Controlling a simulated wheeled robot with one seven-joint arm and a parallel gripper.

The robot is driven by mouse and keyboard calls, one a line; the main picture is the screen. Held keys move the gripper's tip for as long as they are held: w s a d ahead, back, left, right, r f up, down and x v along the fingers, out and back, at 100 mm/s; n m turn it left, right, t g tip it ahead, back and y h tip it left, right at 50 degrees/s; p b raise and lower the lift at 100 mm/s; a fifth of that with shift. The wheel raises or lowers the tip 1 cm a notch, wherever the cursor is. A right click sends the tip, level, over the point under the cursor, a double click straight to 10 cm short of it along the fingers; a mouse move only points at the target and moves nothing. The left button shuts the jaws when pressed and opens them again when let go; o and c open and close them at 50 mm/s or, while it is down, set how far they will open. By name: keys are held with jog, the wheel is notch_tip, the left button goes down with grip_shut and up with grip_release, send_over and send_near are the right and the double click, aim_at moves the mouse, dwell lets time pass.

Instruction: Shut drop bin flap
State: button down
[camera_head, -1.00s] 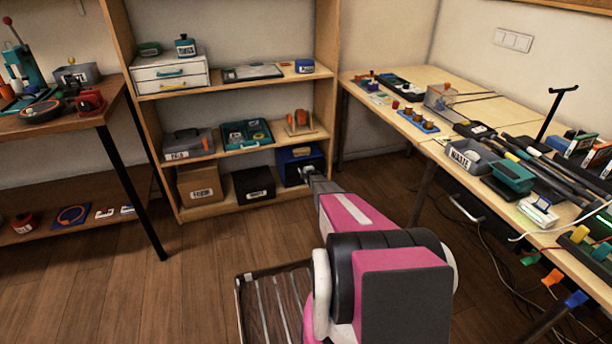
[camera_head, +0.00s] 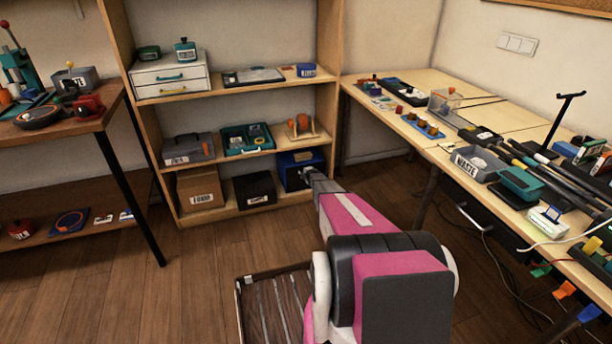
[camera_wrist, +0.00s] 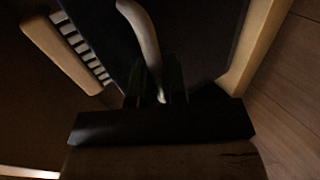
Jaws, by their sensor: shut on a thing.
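The blue drop bin (camera_head: 287,158) stands at the right end of the bookcase's bottom shelf. Its front is dark with a pale label, and my arm partly covers it. In the wrist view a dark flap panel (camera_wrist: 95,22) carries a pale curved handle (camera_wrist: 142,30). My gripper (camera_wrist: 160,95) is shut on this handle, one dark finger on each side. In the head view my gripper (camera_head: 308,173) is at the bin's front, small and partly hidden by my arm. The flap's exact angle cannot be told.
A black box (camera_head: 254,190) and a cardboard box (camera_head: 200,188) stand left of the bin. The bookcase's right upright (camera_head: 328,100) is close to my gripper. A workbench (camera_head: 450,150) stands to the right. Open wooden floor (camera_head: 190,280) lies in front.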

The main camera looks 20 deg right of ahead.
jog(key=shift+w, duration=0.1)
jog(key=c, duration=1.2)
grip_release()
jog(key=v, duration=1)
jog(key=shift+s+r, duration=0.25)
jog(key=shift+s, duration=0.1)
